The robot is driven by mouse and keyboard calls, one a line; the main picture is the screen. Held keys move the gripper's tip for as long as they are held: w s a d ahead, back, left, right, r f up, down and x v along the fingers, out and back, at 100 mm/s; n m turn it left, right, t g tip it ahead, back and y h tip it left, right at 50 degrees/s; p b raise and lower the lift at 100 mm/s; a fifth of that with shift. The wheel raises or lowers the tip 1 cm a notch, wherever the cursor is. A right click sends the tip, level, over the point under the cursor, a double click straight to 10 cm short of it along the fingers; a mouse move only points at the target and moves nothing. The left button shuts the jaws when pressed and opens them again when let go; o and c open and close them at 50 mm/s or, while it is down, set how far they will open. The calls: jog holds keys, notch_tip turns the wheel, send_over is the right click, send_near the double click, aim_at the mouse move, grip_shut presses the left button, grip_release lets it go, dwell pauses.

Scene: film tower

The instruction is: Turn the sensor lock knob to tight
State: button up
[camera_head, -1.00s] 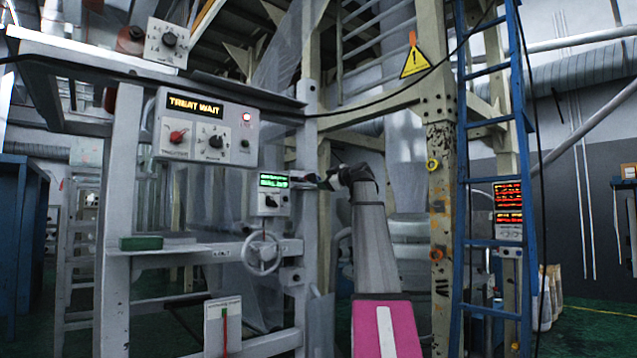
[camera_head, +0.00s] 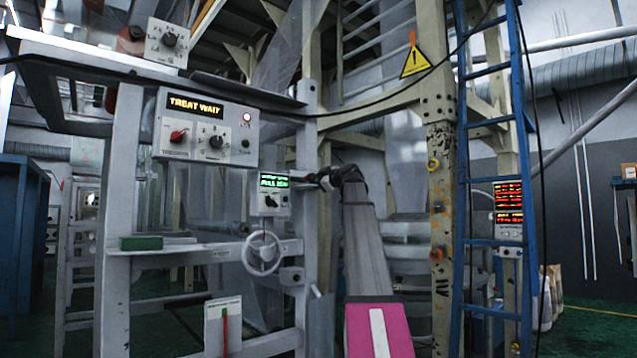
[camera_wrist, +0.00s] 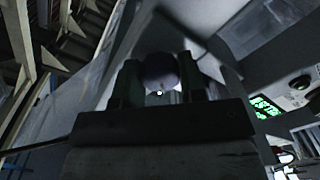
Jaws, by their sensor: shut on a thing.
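My gripper (camera_wrist: 160,88) shows in the wrist view with its two fingers on either side of a round, dark grey-violet knob (camera_wrist: 159,68), which fits the sensor lock knob. The fingers are closed on its sides. A small bright spot shows at its lower edge. No tight or loose marking on it is readable. In the head view my gripper (camera_head: 322,182) is small and dark beside the light grey upright post, to the right of a small box with a green display (camera_head: 273,181). The knob cannot be made out there.
A grey panel (camera_head: 206,127) reading TREAT WAIT carries a red knob, a black knob and a lit red lamp. A handwheel (camera_head: 261,253) sits below the green display. A blue ladder (camera_head: 463,200) and a yellow warning sign (camera_head: 415,62) are to the right.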

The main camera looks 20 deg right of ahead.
jog(key=m, duration=0.9)
jog(key=shift+m, duration=0.3)
jog(key=m, duration=0.4)
jog(key=shift+m+t, duration=0.3)
jog(key=shift+m, duration=2)
jog(key=o, duration=0.9)
jog(key=shift+s, duration=0.1)
